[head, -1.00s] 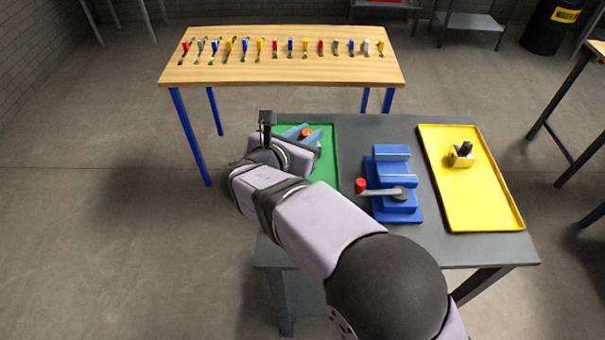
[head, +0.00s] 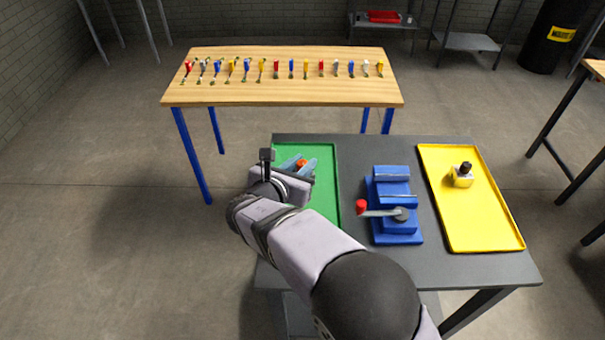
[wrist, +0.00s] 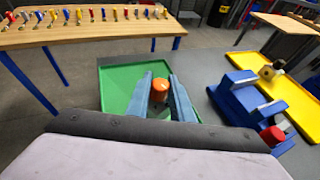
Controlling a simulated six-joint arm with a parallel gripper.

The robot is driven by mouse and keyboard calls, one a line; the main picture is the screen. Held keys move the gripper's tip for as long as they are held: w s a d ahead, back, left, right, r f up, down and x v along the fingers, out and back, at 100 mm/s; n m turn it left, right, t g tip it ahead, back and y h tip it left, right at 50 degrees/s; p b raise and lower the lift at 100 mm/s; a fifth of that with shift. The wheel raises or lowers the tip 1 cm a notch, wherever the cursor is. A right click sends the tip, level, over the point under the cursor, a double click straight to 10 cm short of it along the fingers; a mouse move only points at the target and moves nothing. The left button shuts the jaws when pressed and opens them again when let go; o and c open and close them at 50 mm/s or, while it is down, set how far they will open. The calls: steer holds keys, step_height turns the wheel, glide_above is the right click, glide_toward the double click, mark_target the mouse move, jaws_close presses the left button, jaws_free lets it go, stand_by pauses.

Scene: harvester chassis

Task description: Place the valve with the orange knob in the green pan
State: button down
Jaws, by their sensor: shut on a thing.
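My gripper (head: 300,166) is over the green pan (head: 323,187), at the left of the grey table. Its blue-grey fingers are shut on the valve with the orange knob (head: 301,163). The wrist view shows the orange knob (wrist: 160,87) between the two fingers, with the green pan (wrist: 118,88) below and around it. The valve's body is mostly hidden by the fingers. I cannot tell whether the valve touches the pan floor.
A blue vise (head: 393,202) with a red-tipped handle stands right of the green pan. A yellow tray (head: 475,216) holds a valve with a black knob (head: 463,173). A wooden table (head: 280,92) behind carries a row of small coloured items.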

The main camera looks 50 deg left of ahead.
steer(key=shift+f, duration=1.75)
steer(key=shift+f, duration=0.15)
steer(key=c, duration=1.6)
jaws_free()
steer(key=shift+f, duration=0.1)
steer(key=shift+o, duration=0.2)
steer(key=shift+r, duration=0.25)
steer(key=shift+s+d, duration=0.1)
steer(key=shift+s, duration=0.25)
steer(key=b+v, duration=0.1)
steer(key=v, duration=1)
steer(key=shift+s+b, duration=0.15)
steer(key=shift+b, duration=0.25)
steer(key=shift+d+r, duration=0.1)
